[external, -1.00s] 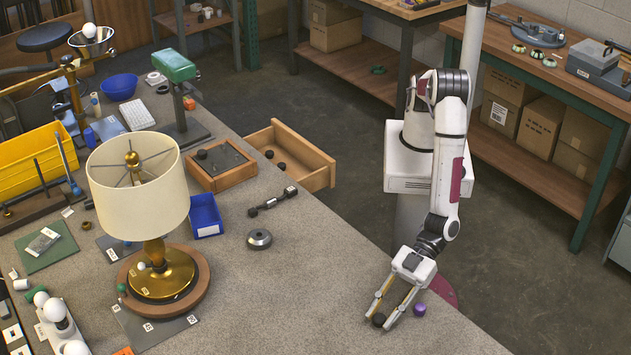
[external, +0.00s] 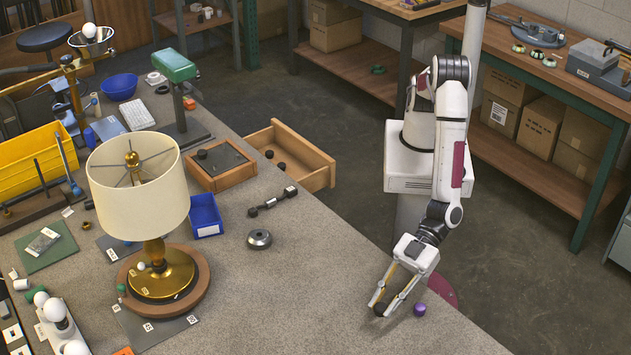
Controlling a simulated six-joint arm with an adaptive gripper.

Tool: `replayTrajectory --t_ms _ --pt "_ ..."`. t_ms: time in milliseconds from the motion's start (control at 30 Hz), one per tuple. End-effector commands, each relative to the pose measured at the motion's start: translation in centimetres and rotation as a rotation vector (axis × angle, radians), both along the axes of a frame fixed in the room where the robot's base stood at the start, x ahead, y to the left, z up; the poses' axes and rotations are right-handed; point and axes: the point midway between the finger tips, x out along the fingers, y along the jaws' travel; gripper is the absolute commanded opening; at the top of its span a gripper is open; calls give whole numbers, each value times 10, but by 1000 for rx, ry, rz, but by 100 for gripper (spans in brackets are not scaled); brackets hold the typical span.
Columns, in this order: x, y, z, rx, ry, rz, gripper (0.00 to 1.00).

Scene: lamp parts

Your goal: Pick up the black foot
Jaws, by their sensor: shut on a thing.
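The black foot (external: 380,309) is a small dark round piece near the front right edge of the workbench. My gripper (external: 384,307) points down at it, with its two fingers on either side. The fingers are shut on the foot. Part of the foot is hidden by the fingers. I cannot tell whether it is clear of the bench top.
A small purple cylinder (external: 420,309) stands just right of my gripper. A grey metal disc (external: 259,239), a black dumbbell-like part (external: 272,202) and a blue bin (external: 206,216) lie farther left. A lamp (external: 140,195) stands at left. The bench between is clear.

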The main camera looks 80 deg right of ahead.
Motion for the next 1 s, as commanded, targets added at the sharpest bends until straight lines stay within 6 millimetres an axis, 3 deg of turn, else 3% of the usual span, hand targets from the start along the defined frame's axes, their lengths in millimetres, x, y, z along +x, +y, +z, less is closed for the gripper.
replayTrajectory --t_ms 200,400,1000 --pt "0 0 31 3 1 0 9" --pt "0 0 50 2 1 -1 9" --pt "0 0 58 0 0 0 9"
